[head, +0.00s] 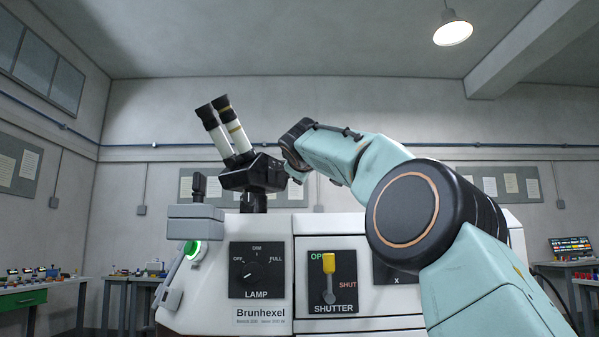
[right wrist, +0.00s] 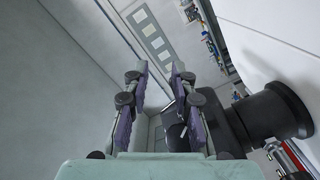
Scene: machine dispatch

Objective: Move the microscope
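The microscope (head: 265,222) fills the middle of the head view, with a white body, a black head and two white eyepiece tubes tilted up to the left. Its front has a lamp dial (head: 256,270) and a yellow-tipped shutter lever (head: 328,278) standing upright beside "OPEN". My right arm reaches in from the right, its gripper (head: 297,168) close beside the black head; contact is unclear. In the right wrist view the right gripper (right wrist: 160,70) has its fingers apart, wall showing between the tips. A black cylindrical part (right wrist: 275,112) lies right of the fingers. My left gripper is out of view.
A green-lit round button (head: 192,250) is on the microscope's left side, below a grey block (head: 195,218) with a black knob. Benches with small items stand at the far left (head: 40,287) and far right (head: 578,262). My right arm hides part of the panel.

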